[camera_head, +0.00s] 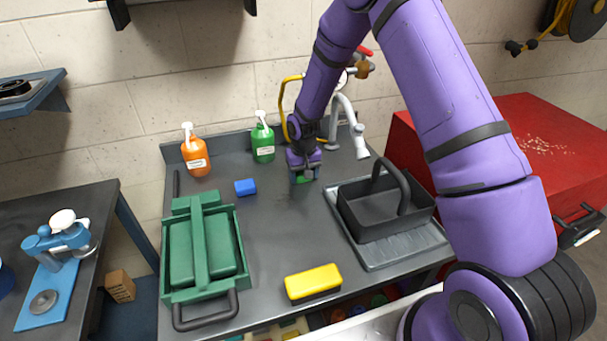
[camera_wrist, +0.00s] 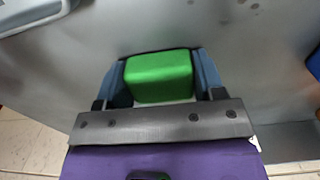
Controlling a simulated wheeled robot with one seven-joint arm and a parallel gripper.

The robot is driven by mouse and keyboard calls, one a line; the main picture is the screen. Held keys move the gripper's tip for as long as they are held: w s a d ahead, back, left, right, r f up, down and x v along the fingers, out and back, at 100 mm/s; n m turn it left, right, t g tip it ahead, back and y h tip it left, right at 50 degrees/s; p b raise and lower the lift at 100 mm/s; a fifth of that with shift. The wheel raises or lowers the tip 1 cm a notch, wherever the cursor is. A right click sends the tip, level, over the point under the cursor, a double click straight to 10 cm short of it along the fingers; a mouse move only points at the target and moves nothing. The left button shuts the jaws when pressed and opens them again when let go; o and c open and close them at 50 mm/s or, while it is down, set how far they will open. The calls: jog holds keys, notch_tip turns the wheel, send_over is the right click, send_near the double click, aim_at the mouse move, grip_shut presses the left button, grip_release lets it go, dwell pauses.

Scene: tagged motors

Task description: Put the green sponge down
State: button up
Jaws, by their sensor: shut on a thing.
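The green sponge (camera_wrist: 160,77) is a small bright block between the two fingers of my gripper (camera_wrist: 162,82) in the wrist view. In the head view the green sponge (camera_head: 304,179) shows just under my gripper (camera_head: 304,174), at the back middle of the dark grey worktop (camera_head: 270,235). My gripper is shut on the sponge. The sponge is at or very close to the worktop surface; I cannot tell whether it touches.
A blue sponge (camera_head: 245,187) lies to the left. Orange (camera_head: 195,155) and green (camera_head: 263,142) bottles stand behind. A green toolbox (camera_head: 168,255), a yellow sponge (camera_head: 313,282) and a black caddy (camera_head: 372,222) on a grey tray (camera_head: 395,257) surround clear worktop. A faucet (camera_head: 360,142) stands behind.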

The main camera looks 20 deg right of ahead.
jog(key=o, duration=1)
jog(key=shift+o, duration=0.2)
jog(key=s+d+r+t, duration=0.1)
jog(key=s+r, duration=0.2)
jog(key=r, duration=1)
jog(key=s+d+r, duration=0.1)
jog(key=s+r, duration=0.2)
jog(key=r, duration=1)
jog(key=s+d+r+t, duration=0.35)
jog(key=s+r, duration=1.05)
jog(key=s, duration=0.5)
jog(key=s+d+r, duration=0.1)
jog(key=s, duration=1.1)
jog(key=shift+d+r+t, duration=0.15)
jog(key=shift+d+t, duration=0.05)
jog(key=shift+t, duration=0.15)
